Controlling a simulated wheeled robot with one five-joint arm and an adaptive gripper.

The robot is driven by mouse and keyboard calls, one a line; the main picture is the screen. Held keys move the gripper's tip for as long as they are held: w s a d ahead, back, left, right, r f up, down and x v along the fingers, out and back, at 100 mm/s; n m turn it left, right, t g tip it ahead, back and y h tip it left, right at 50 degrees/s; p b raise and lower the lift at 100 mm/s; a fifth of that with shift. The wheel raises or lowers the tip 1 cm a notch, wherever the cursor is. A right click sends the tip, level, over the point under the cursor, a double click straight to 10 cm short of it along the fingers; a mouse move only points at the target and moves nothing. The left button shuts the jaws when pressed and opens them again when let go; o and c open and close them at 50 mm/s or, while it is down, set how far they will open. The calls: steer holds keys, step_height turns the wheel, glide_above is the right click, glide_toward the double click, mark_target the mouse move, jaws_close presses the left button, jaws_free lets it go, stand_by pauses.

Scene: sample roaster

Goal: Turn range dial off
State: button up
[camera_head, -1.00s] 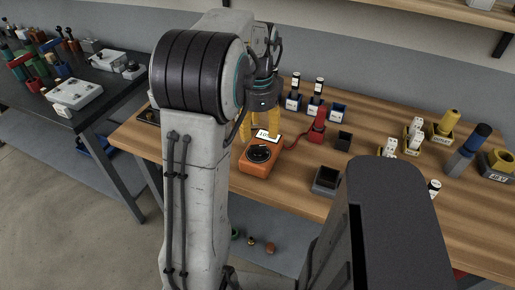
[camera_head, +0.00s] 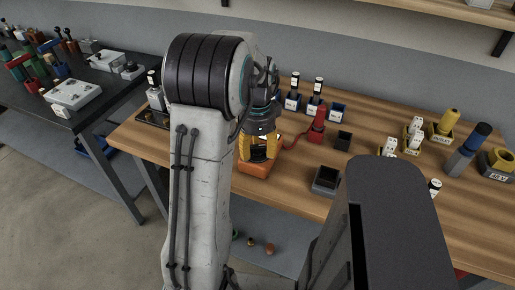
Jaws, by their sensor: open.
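The orange meter (camera_head: 262,170) lies on the wooden bench, near its front edge. Its black range dial and most of its face are hidden behind my gripper now. My gripper (camera_head: 258,152), with yellow fingers, points down right over the meter's face. Its jaws are open. I cannot tell whether the fingers touch the dial or stand around it, nor which way the dial points.
A red probe holder (camera_head: 317,127) with a red lead stands right of the meter. A small black box (camera_head: 343,141) and a dark open tray (camera_head: 326,180) are further right. Labelled blue bins (camera_head: 292,102) stand behind. Bare wood (camera_head: 285,180) lies between meter and tray.

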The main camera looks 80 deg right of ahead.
steer(key=shift+c, duration=0.3)
jaws_close()
stand_by(0.3)
